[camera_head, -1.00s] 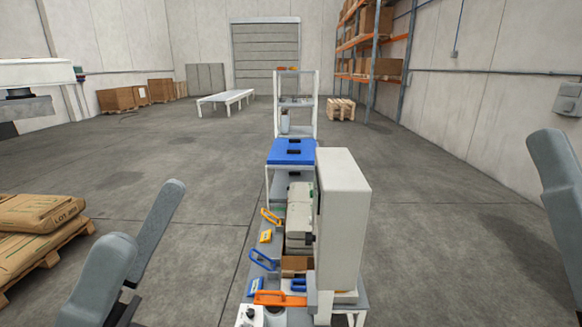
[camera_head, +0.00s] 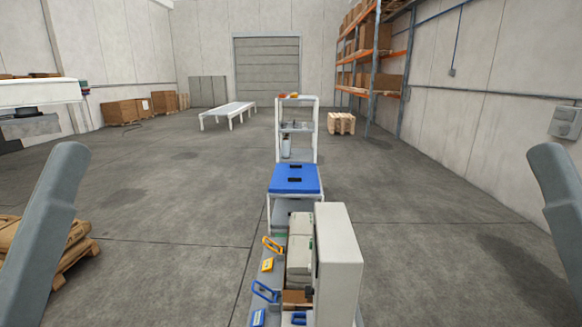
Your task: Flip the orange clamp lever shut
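On the bench, a yellow-orange lever handle (camera_head: 272,245) stands raised on the left side, with a yellow tag (camera_head: 267,265) below it. A blue lever handle (camera_head: 265,291) stands raised nearer to me, with a blue tag (camera_head: 258,318) at the bottom edge. The deeper orange lever at the near end of the bench is outside the current view. My arm links show at the left and right edges, but neither gripper is in view.
A tall pale cabinet (camera_head: 338,260) stands on the bench's right side, beside grey boxes (camera_head: 300,254) and a brown block (camera_head: 296,298). A blue-topped table (camera_head: 294,180) and a shelf rack (camera_head: 298,128) stand beyond. Sacks on a pallet (camera_head: 62,262) lie left. Open floor lies on both sides.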

